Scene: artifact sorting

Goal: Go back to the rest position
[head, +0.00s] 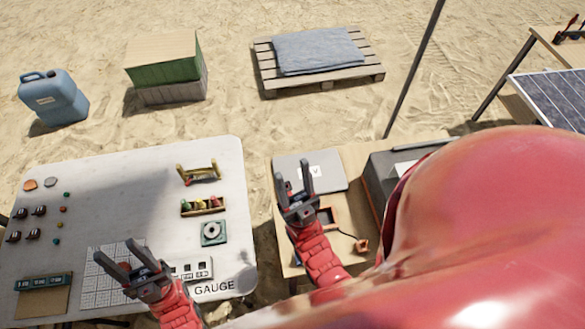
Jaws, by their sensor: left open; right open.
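My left gripper (131,261) is open and empty over the front of the white table (130,175), above a gridded sheet (92,285) and beside a white gauge panel marked GAUGE (204,268). My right gripper (292,180) is open and empty over the wooden table, in front of a grey laptop-like case (322,168). Both grippers point away from me. A large red part of my own body covers the lower right and hides much of that side.
The white table holds a brass stand (198,172), a wooden rack with coloured pieces (203,206), a green square device (214,232) and several small items at left. A dark box (380,178) stands by my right arm. A thin pole (415,70) rises behind. Sand lies beyond.

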